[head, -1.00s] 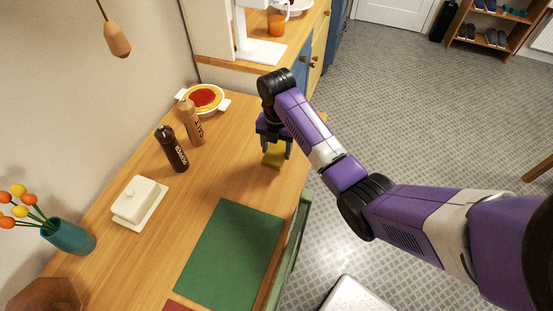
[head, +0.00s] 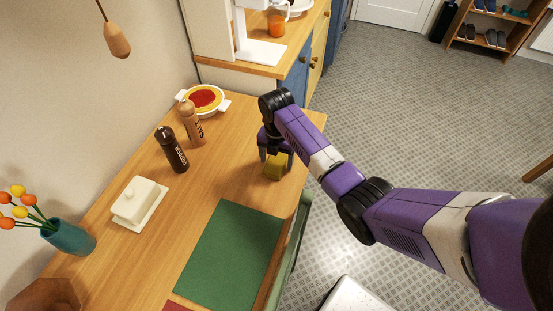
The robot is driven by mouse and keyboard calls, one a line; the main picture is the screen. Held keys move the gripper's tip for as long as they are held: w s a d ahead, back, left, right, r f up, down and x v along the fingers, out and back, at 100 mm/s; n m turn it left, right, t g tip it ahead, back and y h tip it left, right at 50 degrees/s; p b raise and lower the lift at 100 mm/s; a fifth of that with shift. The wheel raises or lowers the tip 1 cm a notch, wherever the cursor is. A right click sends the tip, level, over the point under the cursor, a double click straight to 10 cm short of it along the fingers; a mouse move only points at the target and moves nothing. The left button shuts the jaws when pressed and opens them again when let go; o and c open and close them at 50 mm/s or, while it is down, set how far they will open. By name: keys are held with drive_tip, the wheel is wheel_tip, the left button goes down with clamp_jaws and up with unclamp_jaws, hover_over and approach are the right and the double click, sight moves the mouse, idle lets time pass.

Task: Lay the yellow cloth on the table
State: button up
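The yellow cloth (head: 274,168) is a small, folded-looking bundle over the wooden table (head: 235,178), near its right edge. My gripper (head: 276,158) points down over this part of the table, with one finger on each side of the cloth. It appears shut on the cloth, its fingers kept apart by the bundle. The upper part of the cloth is partly hidden by the gripper. I cannot tell whether its underside touches the table.
A green mat (head: 229,254) lies just in front. A dark mill (head: 172,149), a light wooden mill (head: 193,124), a dish of red-topped food (head: 204,99), a butter dish (head: 139,203) and a flower vase (head: 69,237) stand left. Bare wood surrounds the cloth.

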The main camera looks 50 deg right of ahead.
sight(276, 161)
drive_tip(key=shift+r, duration=0.1)
wheel_tip(276, 161, up, 12)
idle(0.7)
idle(0.6)
